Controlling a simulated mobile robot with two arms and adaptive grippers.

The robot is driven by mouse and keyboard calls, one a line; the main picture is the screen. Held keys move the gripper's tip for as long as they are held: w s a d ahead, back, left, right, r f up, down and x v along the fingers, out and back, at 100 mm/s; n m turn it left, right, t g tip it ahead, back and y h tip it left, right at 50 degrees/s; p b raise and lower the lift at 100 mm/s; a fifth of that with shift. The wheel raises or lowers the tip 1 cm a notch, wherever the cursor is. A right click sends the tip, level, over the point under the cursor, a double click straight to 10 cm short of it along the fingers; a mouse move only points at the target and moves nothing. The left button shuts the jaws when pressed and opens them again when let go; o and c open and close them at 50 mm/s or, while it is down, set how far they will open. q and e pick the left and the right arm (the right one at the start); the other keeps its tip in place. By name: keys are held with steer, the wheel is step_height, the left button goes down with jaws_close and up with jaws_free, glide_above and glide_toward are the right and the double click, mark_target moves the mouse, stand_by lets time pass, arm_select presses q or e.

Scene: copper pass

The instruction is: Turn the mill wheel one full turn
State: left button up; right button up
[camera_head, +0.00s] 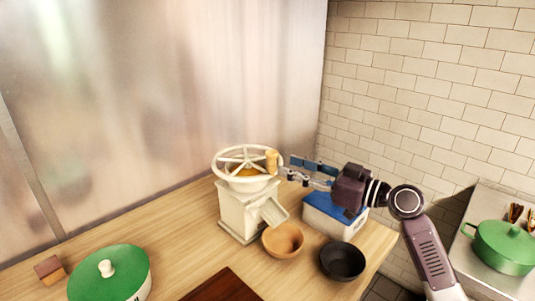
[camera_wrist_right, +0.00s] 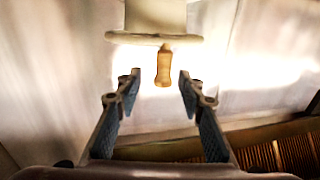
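The cream mill (camera_head: 240,213) stands upright on the wooden counter, with a spoked white wheel (camera_head: 222,167) lying flat on top. A tan upright handle (camera_head: 271,161) sits on the wheel's right side in the head view. My right gripper (camera_head: 283,173) comes in from the right, its tips close to the handle. In the right wrist view, my right gripper (camera_wrist_right: 160,82) is open and empty. The handle (camera_wrist_right: 163,67) shows between and just beyond its fingertips, with the wheel rim (camera_wrist_right: 125,37) behind it. No contact shows. My left gripper is not in view.
A tan bowl (camera_head: 283,241) sits below the mill's spout, with a black bowl (camera_head: 342,261) beside it. A blue-lidded box (camera_head: 324,222) stands under my right arm. A green lid (camera_head: 110,274), small brown block (camera_head: 49,270) and dark board (camera_head: 224,287) lie nearer. A green pot (camera_head: 503,247) is far right.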

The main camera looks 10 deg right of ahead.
mark_target(271, 160)
steer(key=w+a+p, duration=0.1)
steer(key=w+a+r+p, duration=0.1)
steer(key=a, duration=0.1)
steer(key=shift+w+a+r, duration=0.1)
steer(key=shift+a, duration=0.15)
steer(key=shift+w+a+f+p, duration=0.25)
steer(key=shift+w+a, duration=0.1)
steer(key=shift+w, duration=0.1)
steer(key=shift+w+a+f+p, duration=0.1)
steer(key=shift+w+a+p, duration=0.2)
steer(key=shift+w, duration=0.15)
steer(key=shift+w+a, duration=0.1)
steer(key=c, duration=0.8)
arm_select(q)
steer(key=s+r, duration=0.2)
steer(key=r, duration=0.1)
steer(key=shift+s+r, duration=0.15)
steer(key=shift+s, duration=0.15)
arm_select(e)
jaws_close()
